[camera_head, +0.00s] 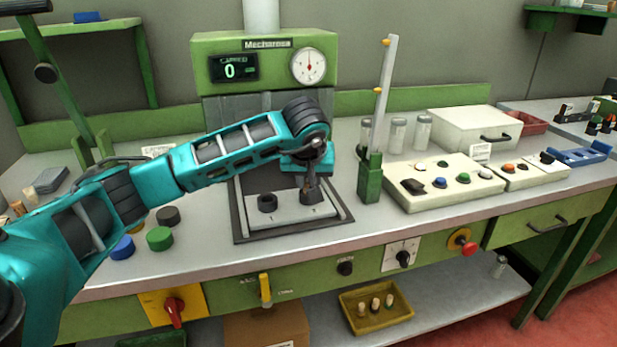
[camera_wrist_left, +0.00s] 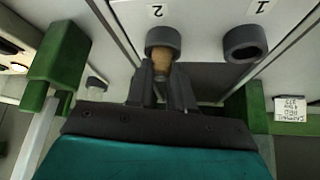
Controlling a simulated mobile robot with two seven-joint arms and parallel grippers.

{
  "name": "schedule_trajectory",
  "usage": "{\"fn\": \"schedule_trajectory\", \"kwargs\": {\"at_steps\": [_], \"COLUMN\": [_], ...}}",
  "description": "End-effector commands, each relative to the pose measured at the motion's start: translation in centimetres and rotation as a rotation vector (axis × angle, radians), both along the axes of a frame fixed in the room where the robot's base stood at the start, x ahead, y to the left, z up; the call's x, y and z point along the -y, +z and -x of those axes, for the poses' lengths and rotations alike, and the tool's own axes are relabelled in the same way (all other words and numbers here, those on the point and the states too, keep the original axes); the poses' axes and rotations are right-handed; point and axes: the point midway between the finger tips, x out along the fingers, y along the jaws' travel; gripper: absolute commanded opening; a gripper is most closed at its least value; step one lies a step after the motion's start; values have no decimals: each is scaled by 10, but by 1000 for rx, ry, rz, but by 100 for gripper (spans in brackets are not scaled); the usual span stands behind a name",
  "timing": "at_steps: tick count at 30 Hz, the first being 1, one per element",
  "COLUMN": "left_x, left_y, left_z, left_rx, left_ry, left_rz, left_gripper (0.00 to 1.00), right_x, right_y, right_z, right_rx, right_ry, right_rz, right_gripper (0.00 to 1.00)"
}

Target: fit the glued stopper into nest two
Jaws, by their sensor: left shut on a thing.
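A tan cork stopper (camera_wrist_left: 161,58) is between the fingers of my left gripper (camera_wrist_left: 161,88) in the left wrist view. The gripper is shut on it. The stopper's far end is at the dark ring of nest two (camera_wrist_left: 163,38), marked 2; I cannot tell how deep it sits. Nest one (camera_wrist_left: 244,44), marked 1, is an empty dark ring beside it. In the head view my left gripper (camera_head: 312,193) points down over the right side of the pale nest plate (camera_head: 287,214) and hides most of nest two. Glue on the stopper cannot be made out. My right gripper is out of view.
The green press (camera_head: 265,45) stands behind the plate. A green post (camera_head: 370,178) with a tall pale strip is close on the right. A pale rack (camera_head: 450,188) of coloured caps lies further right. Loose discs (camera_head: 159,238) lie to the left, below my arm.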

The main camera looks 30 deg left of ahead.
Motion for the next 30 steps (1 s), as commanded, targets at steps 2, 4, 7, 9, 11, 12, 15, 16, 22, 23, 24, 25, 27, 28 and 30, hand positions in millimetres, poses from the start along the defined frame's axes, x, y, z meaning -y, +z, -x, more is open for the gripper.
{"fn": "schedule_trajectory", "kwargs": {"at_steps": [2, 4, 7, 9, 11, 12, 15, 16, 22, 23, 24, 25, 27, 28, 30], "left_x": [0, 0, 0, 0, 0, 0, 0, 0, 1, 2, 4, 6, 10, 12, 17], "left_y": [0, 0, 0, 1, 1, 1, 0, 0, 5, 10, 16, 22, 35, 42, 56], "left_z": [0, 0, 0, 0, 0, 0, 0, 0, 1, 3, 6, 9, 17, 20, 28], "left_rx": [2, 2, 2, 2, 1, 1, 1, 1, 3, 4, 6, 6, 7, 7, 7], "left_ry": [0, 0, 1, 1, 1, 1, 1, 1, -1, -1, -2, -2, -2, -3, -2], "left_rz": [0, 0, -1, -1, 0, 0, 0, 0, 0, -1, -1, -1, -2, -1, -1], "left_gripper": [25, 32, 42, 48, 51, 51, 51, 51, 51, 51, 51, 51, 51, 51, 51], "right_x": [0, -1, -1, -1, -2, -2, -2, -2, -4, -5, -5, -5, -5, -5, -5], "right_y": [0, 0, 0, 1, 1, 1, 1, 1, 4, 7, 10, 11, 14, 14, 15], "right_z": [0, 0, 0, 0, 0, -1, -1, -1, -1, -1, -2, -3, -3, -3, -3], "right_rx": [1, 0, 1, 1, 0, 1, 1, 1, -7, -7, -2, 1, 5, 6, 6], "right_ry": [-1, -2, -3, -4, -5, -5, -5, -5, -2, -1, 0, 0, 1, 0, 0], "right_rz": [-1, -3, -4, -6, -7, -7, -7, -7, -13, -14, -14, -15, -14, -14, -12], "right_gripper": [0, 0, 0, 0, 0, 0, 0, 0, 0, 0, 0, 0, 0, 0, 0]}}
